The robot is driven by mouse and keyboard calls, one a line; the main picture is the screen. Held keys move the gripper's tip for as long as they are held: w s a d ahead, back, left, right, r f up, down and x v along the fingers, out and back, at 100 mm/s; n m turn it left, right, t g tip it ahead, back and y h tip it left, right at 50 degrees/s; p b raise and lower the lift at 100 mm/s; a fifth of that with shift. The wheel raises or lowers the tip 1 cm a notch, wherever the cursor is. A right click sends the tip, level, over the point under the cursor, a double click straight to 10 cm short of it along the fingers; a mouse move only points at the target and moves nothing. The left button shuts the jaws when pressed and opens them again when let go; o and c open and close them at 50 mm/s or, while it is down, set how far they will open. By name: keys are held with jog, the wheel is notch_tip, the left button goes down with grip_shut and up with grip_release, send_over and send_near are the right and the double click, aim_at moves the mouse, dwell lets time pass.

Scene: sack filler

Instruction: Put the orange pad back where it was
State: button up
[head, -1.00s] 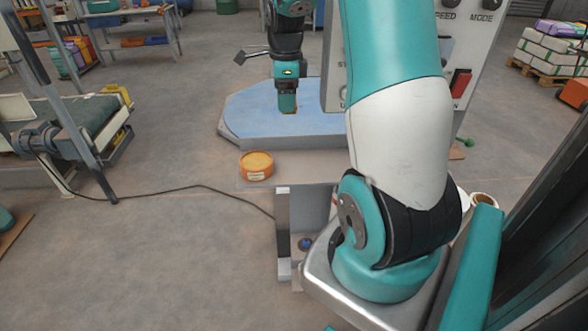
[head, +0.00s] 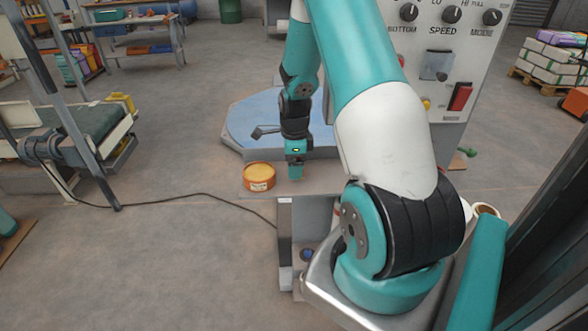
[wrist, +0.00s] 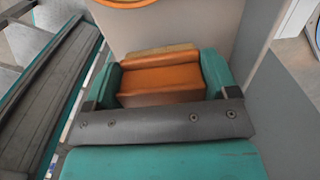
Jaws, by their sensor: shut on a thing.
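The orange pad (wrist: 160,79) is a blocky piece with a paler tan strip along its far side. In the wrist view it sits between the teal fingers of my gripper (wrist: 168,80), which is shut on it. In the head view my gripper (head: 295,170) points down just right of a round orange tin, low over the pale ledge. The pad is too small there to make out clearly. I cannot tell whether it touches the surface below.
The round orange tin (head: 259,177) stands close to the left of my gripper; its rim also shows in the wrist view (wrist: 125,3). A blue-topped platform (head: 252,118) lies behind. The control panel (head: 440,75) stands at right. A dark cable (head: 190,196) crosses the floor.

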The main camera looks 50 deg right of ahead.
jog(key=shift+f, duration=1.35)
jog(key=o, duration=1)
notch_tip(320, 180, up, 12)
jog(key=shift+r+b, duration=0.1)
jog(key=shift+b, duration=0.5)
jog(key=s+a+r+n+t+y, duration=0.1)
jog(key=a+r+n, duration=0.4)
jog(key=a+n, duration=0.55)
jog(key=a+r+n+y, duration=0.1)
jog(key=a+r+n, duration=0.3)
jog(key=a+n, duration=0.7)
jog(key=s+a+r+n, duration=0.1)
jog(key=s+a+n, duration=0.3)
jog(key=s+a, duration=0.1)
jog(key=s+a+r+n+y, duration=0.1)
jog(key=s+a+n, duration=0.3)
jog(key=a+n, duration=0.1)
jog(key=s+a+r+n+g+y, duration=0.1)
jog(key=s+a+r+n, duration=0.1)
jog(key=s+a+n, duration=0.2)
jog(key=shift+s+a+r+n, duration=0.15)
jog(key=shift+s+a, duration=0.3)
jog(key=shift+a, duration=0.25)
jog(key=shift+s+a+f+n, duration=0.1)
jog(key=shift+s+a, duration=0.3)
jog(key=shift+a, duration=0.3)
